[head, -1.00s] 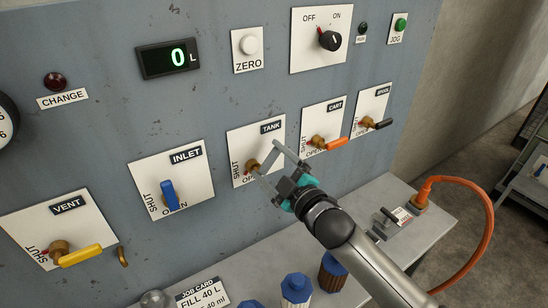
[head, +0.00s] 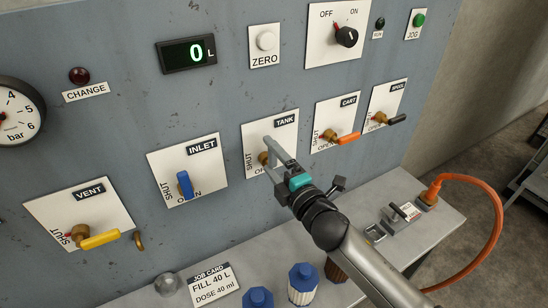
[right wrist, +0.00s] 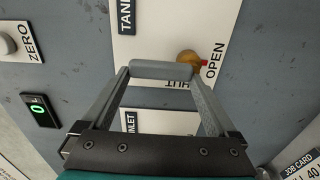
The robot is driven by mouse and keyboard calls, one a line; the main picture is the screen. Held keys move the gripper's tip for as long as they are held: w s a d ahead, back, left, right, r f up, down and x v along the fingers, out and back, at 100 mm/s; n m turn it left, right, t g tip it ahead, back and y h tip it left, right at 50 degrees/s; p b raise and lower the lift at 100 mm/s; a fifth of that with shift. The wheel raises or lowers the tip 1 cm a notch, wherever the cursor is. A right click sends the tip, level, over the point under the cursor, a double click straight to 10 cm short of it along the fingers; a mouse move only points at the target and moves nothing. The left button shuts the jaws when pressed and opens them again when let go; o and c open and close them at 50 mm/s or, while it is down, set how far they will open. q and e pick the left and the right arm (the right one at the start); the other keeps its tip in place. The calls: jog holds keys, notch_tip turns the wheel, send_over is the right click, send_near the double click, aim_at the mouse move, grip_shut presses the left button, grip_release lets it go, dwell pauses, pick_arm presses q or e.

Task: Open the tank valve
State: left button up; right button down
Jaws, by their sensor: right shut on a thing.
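The tank valve plate (head: 283,142) is on the grey panel, with TANK at the top, SHUT at its left and OPEN at its lower edge. The valve's brass hub (head: 263,158) shows beside my fingers. My right gripper (head: 272,150) reaches it from the lower right. In the right wrist view, my right gripper (right wrist: 160,72) is shut on the grey valve handle (right wrist: 160,70). The brass hub (right wrist: 189,59) sits at the handle's right end, and a red mark (right wrist: 204,63) points towards OPEN. In the head view the handle is mostly hidden by the fingers. My left gripper is out of view.
The inlet valve's blue handle (head: 185,185) is to the left and the cart valve's orange handle (head: 348,138) to the right. The vent valve's yellow handle (head: 100,239) is farther left. Blue-capped bottles (head: 303,285) stand on the bench below. The display (head: 187,54) reads 0 L.

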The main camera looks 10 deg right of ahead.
dwell(0.5)
grip_release()
jog(key=shift+s, duration=0.15)
jog(key=b+v, duration=0.2)
jog(key=v, duration=1.3)
jog(key=shift+f, duration=0.1)
